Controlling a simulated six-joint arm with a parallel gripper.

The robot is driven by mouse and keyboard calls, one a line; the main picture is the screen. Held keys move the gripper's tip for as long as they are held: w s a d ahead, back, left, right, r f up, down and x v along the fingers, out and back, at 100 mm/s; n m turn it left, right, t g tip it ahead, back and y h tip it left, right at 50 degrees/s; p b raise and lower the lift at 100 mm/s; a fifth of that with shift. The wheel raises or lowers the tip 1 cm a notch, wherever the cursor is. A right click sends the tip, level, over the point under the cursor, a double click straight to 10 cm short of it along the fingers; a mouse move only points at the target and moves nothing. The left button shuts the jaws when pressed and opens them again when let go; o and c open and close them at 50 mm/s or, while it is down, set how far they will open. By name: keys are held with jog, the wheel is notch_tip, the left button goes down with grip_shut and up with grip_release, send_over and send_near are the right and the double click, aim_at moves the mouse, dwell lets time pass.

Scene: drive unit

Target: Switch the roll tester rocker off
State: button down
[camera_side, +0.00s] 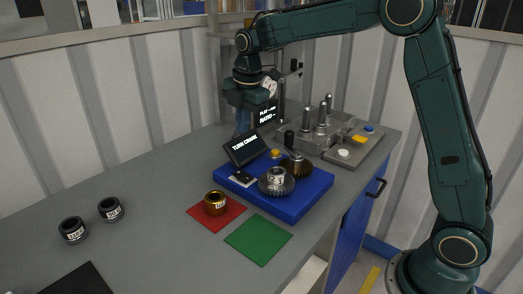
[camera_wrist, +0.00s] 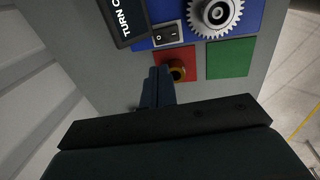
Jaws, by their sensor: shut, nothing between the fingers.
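The roll tester is a blue base (camera_side: 310,205) with a tilted black screen (camera_side: 245,148) reading "TURN CRANK". Its small black rocker (camera_side: 241,178) sits on a white plate in front of the screen. In the wrist view the rocker (camera_wrist: 166,36) shows near the top, beside the screen (camera_wrist: 126,20); I cannot tell which side is pressed. My gripper (camera_side: 242,130) is above the bench behind the screen, pointing down, apart from the tester. In the wrist view its fingers (camera_wrist: 160,72) are together and empty, appearing below the rocker.
A grey gear (camera_side: 276,182) and a brown gear (camera_side: 296,165) are on the base. A brass ring (camera_side: 215,204) stands on a red square (camera_side: 231,216), beside a green square (camera_side: 258,239). A grey fixture (camera_side: 345,140) with posts is behind. Two black rings (camera_side: 73,230) stand left.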

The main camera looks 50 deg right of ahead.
aim_at(238, 173)
jog(key=shift+f, duration=0.1)
jog(key=f, duration=0.4)
jog(key=w+f, duration=0.1)
jog(key=f, duration=0.4)
jog(key=w+f, duration=0.1)
jog(key=f, duration=0.3)
jog(key=shift+w+f, duration=0.1)
jog(key=shift+f, duration=0.25)
